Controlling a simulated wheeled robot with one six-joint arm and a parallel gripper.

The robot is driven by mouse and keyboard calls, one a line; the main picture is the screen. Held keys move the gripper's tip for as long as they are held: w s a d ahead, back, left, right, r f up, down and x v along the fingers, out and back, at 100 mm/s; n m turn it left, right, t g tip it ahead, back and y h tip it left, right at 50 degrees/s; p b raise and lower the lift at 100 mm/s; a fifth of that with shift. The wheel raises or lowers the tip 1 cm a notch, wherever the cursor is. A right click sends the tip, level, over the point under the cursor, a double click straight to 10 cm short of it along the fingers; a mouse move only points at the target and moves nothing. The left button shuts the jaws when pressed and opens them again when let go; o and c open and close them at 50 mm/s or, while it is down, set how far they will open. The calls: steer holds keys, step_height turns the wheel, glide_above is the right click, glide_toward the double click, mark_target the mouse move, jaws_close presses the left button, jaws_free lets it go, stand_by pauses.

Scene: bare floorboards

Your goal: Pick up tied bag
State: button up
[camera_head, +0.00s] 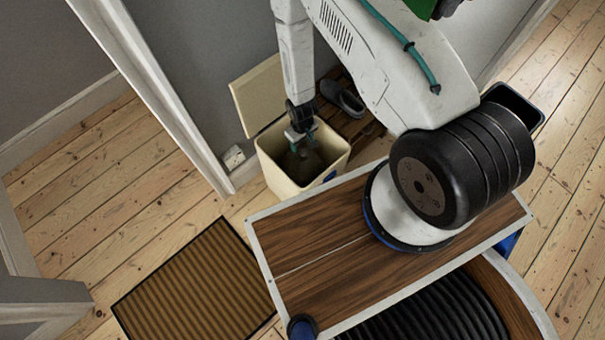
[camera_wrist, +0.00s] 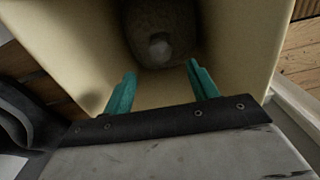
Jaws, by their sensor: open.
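A cream bin (camera_head: 278,176) stands on the floorboards by the wall, with its lid (camera_head: 258,95) raised at the back. A dark greyish tied bag (camera_head: 303,165) sits down inside the bin. In the wrist view the bag (camera_wrist: 160,22) shows at the top, with a pale knot facing me. My gripper (camera_head: 300,138) is over the bin's mouth, pointing down. In the wrist view its two teal fingers (camera_wrist: 160,82) are apart, with nothing between them, and the bag lies beyond their tips. The lower part of the bag is hidden.
Dark shoes (camera_head: 343,98) lie on a slatted rack right behind the bin. A white door frame (camera_head: 160,85) stands close to the left of the bin. A brown striped mat (camera_head: 195,285) lies on the floor at the lower left, with clear boards around it.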

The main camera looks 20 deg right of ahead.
mark_target(302, 152)
steer(key=f, duration=0.3)
steer(key=shift+s, duration=0.3)
steer(key=shift+f, duration=2.8)
jaws_close()
